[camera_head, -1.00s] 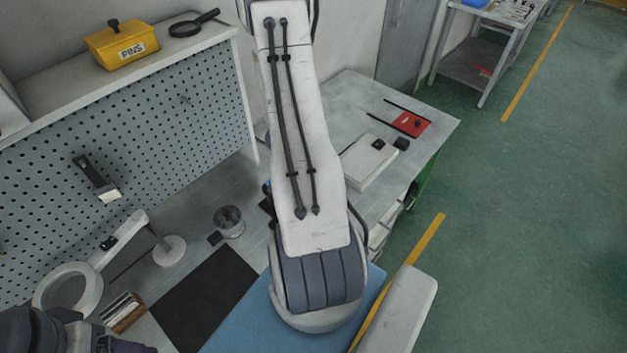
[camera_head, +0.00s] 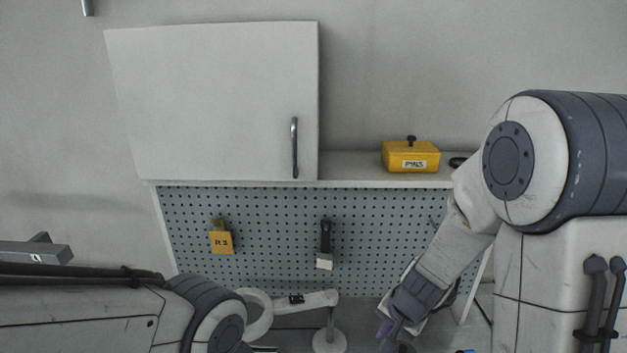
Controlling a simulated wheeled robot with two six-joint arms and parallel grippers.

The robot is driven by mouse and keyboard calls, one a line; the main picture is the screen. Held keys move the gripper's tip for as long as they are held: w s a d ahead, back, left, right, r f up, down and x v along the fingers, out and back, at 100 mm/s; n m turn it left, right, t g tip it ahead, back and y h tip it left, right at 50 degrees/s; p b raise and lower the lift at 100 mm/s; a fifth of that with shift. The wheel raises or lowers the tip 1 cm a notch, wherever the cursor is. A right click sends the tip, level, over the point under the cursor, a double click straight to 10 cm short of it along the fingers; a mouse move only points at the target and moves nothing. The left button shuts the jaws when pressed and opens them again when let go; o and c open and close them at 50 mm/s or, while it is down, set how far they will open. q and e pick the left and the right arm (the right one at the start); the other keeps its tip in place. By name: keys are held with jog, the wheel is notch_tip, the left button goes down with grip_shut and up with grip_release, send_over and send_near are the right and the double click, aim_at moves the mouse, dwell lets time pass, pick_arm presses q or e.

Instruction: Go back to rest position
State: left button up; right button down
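My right arm fills the right side of the head view. It bends at a large round joint and reaches down and left, in front of the pegboard's right end. Its gripper end (camera_head: 392,330) is small and dark near the bottom edge, and I cannot tell whether its fingers are open or shut. My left arm comes in low from the left and ends in a round joint at the bottom edge. I see no fingers of my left gripper.
A yellow pins box (camera_head: 411,157) stands on the shelf (camera_head: 350,174). A white ring lamp (camera_head: 258,316) stands below, between my arms. Most of the worktop is out of view.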

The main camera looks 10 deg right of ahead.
jog(key=s+a+r+n+g+y+b, duration=0.1)
jog(key=s+a+n, duration=0.25)
jog(key=a, duration=0.25)
jog(key=s+a+n+y+b, duration=0.1)
jog(key=s+a+n+b, duration=0.1)
jog(key=a+n, duration=0.3)
pick_arm(q)
notch_tip(320, 180, down, 8)
jog(key=b, duration=0.3)
jog(key=shift+b, duration=0.35)
pick_arm(e)
jog(key=s+a+r+n+g+h, duration=0.1)
jog(key=s+a+n, duration=0.3)
jog(key=s+n, duration=0.4)
jog(key=s+g+h, duration=0.1)
jog(key=s, duration=0.4)
jog(key=shift+s+a+r, duration=0.15)
jog(key=shift+s, duration=0.25)
